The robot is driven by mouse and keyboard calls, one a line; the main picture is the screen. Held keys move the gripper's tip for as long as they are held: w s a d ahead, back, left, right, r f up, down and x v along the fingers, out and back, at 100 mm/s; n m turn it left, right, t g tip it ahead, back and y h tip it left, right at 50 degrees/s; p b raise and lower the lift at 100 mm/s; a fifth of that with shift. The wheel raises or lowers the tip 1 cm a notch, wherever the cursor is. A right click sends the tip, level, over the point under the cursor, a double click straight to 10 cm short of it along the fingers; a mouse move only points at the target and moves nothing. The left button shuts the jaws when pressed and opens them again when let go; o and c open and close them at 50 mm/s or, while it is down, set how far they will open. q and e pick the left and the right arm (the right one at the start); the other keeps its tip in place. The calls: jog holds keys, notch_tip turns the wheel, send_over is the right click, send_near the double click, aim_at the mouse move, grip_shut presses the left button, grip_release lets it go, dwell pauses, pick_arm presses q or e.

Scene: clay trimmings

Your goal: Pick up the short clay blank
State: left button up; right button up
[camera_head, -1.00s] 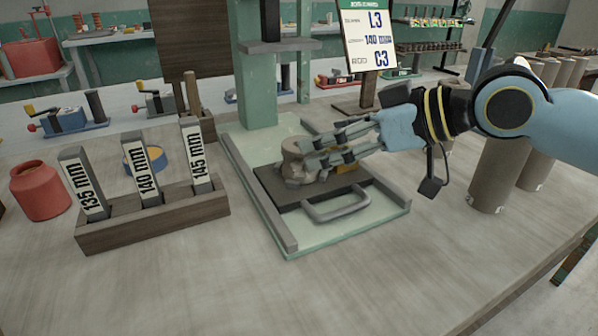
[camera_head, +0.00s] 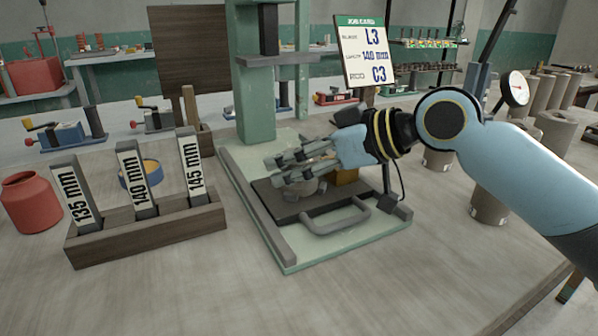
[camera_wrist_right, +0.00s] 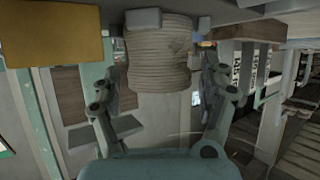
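The clay blank (camera_wrist_right: 158,55) is a short, ribbed, grey-beige cylinder in the right wrist view. It stands between the fingers of my right gripper (camera_wrist_right: 160,85), with a gap visible at each side. In the head view my right gripper (camera_head: 288,166) reaches in from the right over the dark plate (camera_head: 330,200). Its fingers cover most of the blank; only a rounded grey lower part (camera_head: 302,187) shows below them. I cannot tell whether any finger touches it. My left gripper is not in view.
A yellow block (camera_head: 346,176) sits beside the blank. The plate has a grey handle (camera_head: 336,219) and lies on a green-framed base. A wooden rack (camera_head: 150,235) holds three length gauges at left, with a red jar (camera_head: 31,203) beyond. A job card (camera_head: 366,52) stands behind. The front table is clear.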

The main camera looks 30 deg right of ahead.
jog(key=c, duration=1.2)
jog(key=shift+r, duration=0.15)
notch_tip(320, 180, up, 5)
jog(key=shift+f+p, duration=0.2)
jog(key=shift+p, duration=0.45)
jog(key=p+v, duration=1.3)
jog(key=shift+r, duration=0.2)
